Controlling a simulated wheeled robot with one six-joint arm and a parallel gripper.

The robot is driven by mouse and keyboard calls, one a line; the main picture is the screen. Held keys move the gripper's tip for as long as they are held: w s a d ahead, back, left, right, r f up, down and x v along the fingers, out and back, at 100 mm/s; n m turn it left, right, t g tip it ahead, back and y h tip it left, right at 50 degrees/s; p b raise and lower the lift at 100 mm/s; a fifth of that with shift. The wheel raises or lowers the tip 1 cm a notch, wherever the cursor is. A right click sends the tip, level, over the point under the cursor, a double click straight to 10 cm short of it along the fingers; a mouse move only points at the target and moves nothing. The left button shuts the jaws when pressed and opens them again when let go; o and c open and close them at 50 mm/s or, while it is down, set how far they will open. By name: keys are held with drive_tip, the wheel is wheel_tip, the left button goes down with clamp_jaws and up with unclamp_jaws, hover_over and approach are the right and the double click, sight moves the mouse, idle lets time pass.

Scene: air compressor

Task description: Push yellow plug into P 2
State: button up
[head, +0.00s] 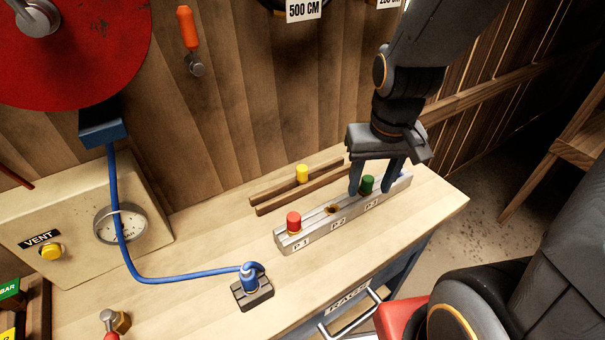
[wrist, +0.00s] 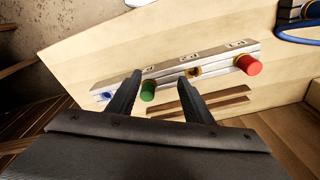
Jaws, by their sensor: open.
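The yellow plug (head: 302,173) stands upright in a dark wooden rack behind the metal block (head: 284,243). In the wrist view I cannot make it out. The P 2 hole (head: 332,209) in the block is empty with a brass rim; it also shows in the wrist view (wrist: 195,72). A red plug (head: 293,221) sits in P 1 and a green plug (head: 367,184) at P 3. My gripper (head: 371,190) is open and empty at the green plug. In the wrist view the green plug (wrist: 148,91) shows between its fingers (wrist: 160,76); contact is unclear.
A blue plug (wrist: 106,96) is at the block's far end, partly behind my gripper in the head view. A blue hose (head: 180,279) runs across the bench to a fitting (head: 252,290) at front. A gauge panel (head: 70,222) stands left.

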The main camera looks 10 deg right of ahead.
drive_tip(key=w+a+m+y, duration=0.2)
drive_tip(key=w+a+m, duration=0.35)
drive_tip(key=m, duration=0.65)
drive_tip(key=m+y+p, duration=0.2)
drive_tip(key=m, duration=0.8)
approach(302, 168)
wheel_tip(302, 168, down, 3)
drive_tip(key=shift+w+a+b+x, duration=0.1)
drive_tip(key=shift+a+b+x, duration=0.1)
drive_tip(key=shift+x, duration=1.65)
drive_tip(key=shift+w+a+b+x, duration=0.15)
drive_tip(key=shift+a+x, duration=0.1)
drive_tip(key=shift+x, duration=1.6)
drive_tip(key=shift+r, duration=0.2)
clamp_jaws()
drive_tip(key=shift+s, duration=0.1)
drive_tip(key=shift+r, duration=0.15)
drive_tip(key=shift+r+p, duration=2.45)
drive_tip(key=shift+p, duration=0.4)
